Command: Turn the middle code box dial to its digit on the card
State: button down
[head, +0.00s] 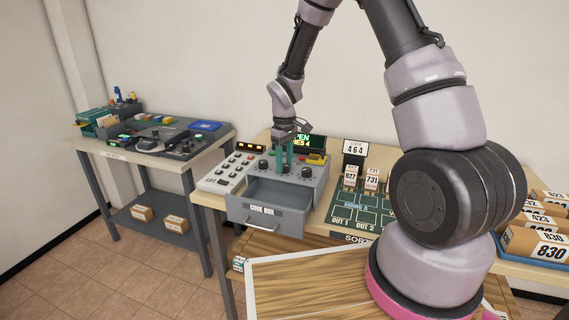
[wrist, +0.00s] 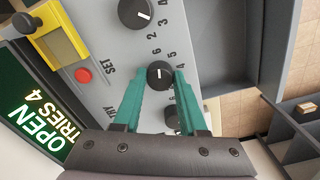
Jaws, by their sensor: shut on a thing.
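The grey code box (head: 290,188) stands on the table with its front drawer (head: 262,212) pulled out. The wrist view shows several black dials on its top face. My gripper (wrist: 160,75) has its teal fingers on both sides of the middle dial (wrist: 159,72), shut on it. The dial's white mark is visible, but the digit it points at is hard to tell. Another dial (wrist: 135,12) is above it; a third (wrist: 172,118) is partly hidden behind my fingers. The card (head: 355,148) reads CODE 464, so its middle digit is 6.
The display (wrist: 38,118) reads OPEN, TRIES 4. A red button (wrist: 83,75) and a yellow part (wrist: 57,35) are beside the dials. A white key panel (head: 228,172) lies left of the box, and the green sorting mat (head: 357,212) lies right.

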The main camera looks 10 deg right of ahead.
aim_at(284, 165)
jog(key=shift+n, duration=0.4)
jog(key=shift+c, duration=2.3)
grip_release()
notch_tip(284, 165, up, 11)
jog(key=shift+f, duration=0.1)
